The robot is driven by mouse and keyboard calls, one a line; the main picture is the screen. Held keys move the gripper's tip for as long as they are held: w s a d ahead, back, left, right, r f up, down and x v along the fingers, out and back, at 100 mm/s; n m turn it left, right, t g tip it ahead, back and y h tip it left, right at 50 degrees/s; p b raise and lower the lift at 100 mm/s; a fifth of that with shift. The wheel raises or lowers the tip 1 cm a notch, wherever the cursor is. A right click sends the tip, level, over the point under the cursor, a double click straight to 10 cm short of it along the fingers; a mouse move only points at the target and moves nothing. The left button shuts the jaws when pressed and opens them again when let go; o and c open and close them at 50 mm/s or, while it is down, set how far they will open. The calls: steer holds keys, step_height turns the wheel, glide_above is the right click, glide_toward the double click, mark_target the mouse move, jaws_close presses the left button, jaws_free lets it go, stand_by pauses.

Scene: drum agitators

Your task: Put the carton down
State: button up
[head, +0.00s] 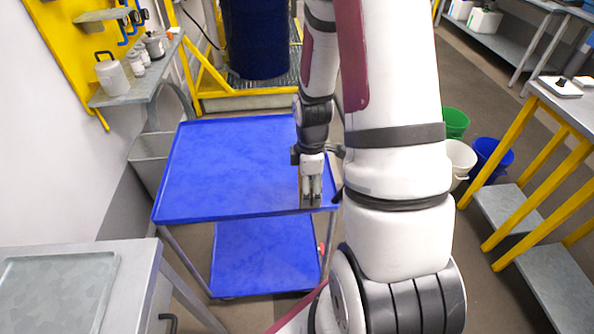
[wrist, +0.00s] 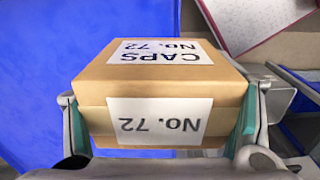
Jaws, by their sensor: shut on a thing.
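In the wrist view my gripper (wrist: 165,140) is shut on the carton (wrist: 90,85), a tan box with white labels reading "CAPS No. 72", upside down in the picture. One finger presses on each side of the carton. In the head view my gripper (head: 311,196) points down at the front right edge of the blue cart's top shelf (head: 225,165). The carton is mostly hidden behind my gripper there. I cannot tell whether the carton touches the cart top.
The cart top is bare to the left of my gripper. The cart has a lower blue shelf (head: 265,255). A grey table (head: 60,290) stands at the front left. A dark blue drum (head: 257,40) stands behind the cart. Buckets (head: 458,160) and a yellow-framed step stand (head: 545,185) are at the right.

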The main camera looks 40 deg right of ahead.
steer(key=shift+s+a+r, duration=0.1)
steer(key=shift+s+a, duration=0.1)
steer(key=shift+s, duration=0.6)
steer(key=shift+s+a+r, duration=0.1)
steer(key=shift+s+a, duration=0.05)
steer(key=shift+s, duration=0.65)
steer(key=w+a+m, duration=0.2)
steer(key=w, duration=0.1)
steer(key=w+a+r+m, duration=0.1)
steer(key=w+a, duration=0.1)
steer(key=w, duration=0.2)
steer(key=w+a+r+m, duration=0.1)
steer(key=w+a+m, duration=0.1)
steer(key=w+a, duration=0.1)
steer(key=shift+w+m, duration=0.3)
steer(key=shift+w, duration=0.4)
steer(key=shift+c, duration=0.2)
steer(key=w+a+r+m, duration=0.3)
steer(key=w+a+m, duration=0.2)
steer(key=a, duration=0.5)
steer(key=shift+w, duration=0.95)
steer(key=shift+d, duration=0.15)
